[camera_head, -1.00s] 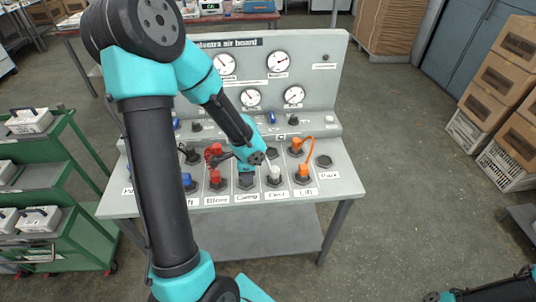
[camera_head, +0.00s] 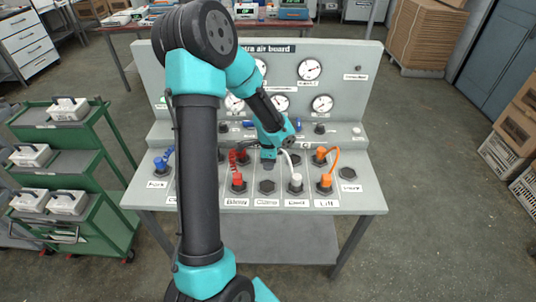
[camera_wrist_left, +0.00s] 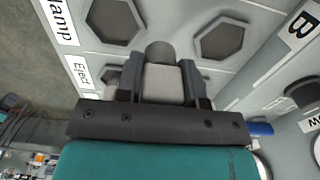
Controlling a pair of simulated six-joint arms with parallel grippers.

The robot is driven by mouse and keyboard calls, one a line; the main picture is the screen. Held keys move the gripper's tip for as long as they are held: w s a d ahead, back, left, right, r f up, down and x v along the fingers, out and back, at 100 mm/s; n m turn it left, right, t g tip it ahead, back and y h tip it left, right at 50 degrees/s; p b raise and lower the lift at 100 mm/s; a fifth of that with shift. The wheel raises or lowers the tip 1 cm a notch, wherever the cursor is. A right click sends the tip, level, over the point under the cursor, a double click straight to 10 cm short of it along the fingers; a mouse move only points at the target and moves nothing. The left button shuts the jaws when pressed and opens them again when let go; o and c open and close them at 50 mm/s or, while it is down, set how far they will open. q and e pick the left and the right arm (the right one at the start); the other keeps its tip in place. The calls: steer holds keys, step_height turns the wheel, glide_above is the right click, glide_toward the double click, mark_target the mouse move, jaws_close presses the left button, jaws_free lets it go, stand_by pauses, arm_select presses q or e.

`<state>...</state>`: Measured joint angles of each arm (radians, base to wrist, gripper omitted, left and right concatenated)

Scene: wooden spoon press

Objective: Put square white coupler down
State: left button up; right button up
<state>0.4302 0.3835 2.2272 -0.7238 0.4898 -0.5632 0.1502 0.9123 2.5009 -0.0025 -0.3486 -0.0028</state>
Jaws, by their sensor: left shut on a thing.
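My left gripper (camera_head: 268,162) is low over the sloping panel of the air board, at the back row of the Clamp column. In the left wrist view its fingers (camera_wrist_left: 160,84) are shut on the square white coupler (camera_wrist_left: 163,86), which looks light grey there. A dark rounded part shows just beyond the coupler; whether it touches the panel I cannot tell. In the head view the arm and gripper hide the held coupler. A white coupler with a white hose (camera_head: 296,182) stands in the front row to the right. My right gripper is out of view.
A bare hexagonal socket (camera_head: 267,187) lies in front of the gripper. A red coupler (camera_head: 238,181) is to its left and an orange coupler with a looped hose (camera_head: 325,182) to the right. The gauge panel (camera_head: 345,95) rises behind. A green cart (camera_head: 75,160) stands left.

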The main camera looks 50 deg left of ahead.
arm_select(q)
steer(key=w+a, duration=0.1)
steer(key=a, duration=0.1)
steer(key=w+a, duration=0.1)
steer(key=w, duration=0.1)
steer(key=w+a, duration=0.2)
steer(key=shift+a+f, duration=0.35)
steer(key=shift+w+a+f, duration=0.15)
steer(key=shift+w+a, duration=0.15)
steer(key=shift+a, duration=0.05)
steer(key=shift+f, duration=1.65)
steer(key=shift+f, duration=0.15)
steer(key=o, duration=1)
step_height(320, 180, up, 12)
steer(key=shift+r, duration=0.15)
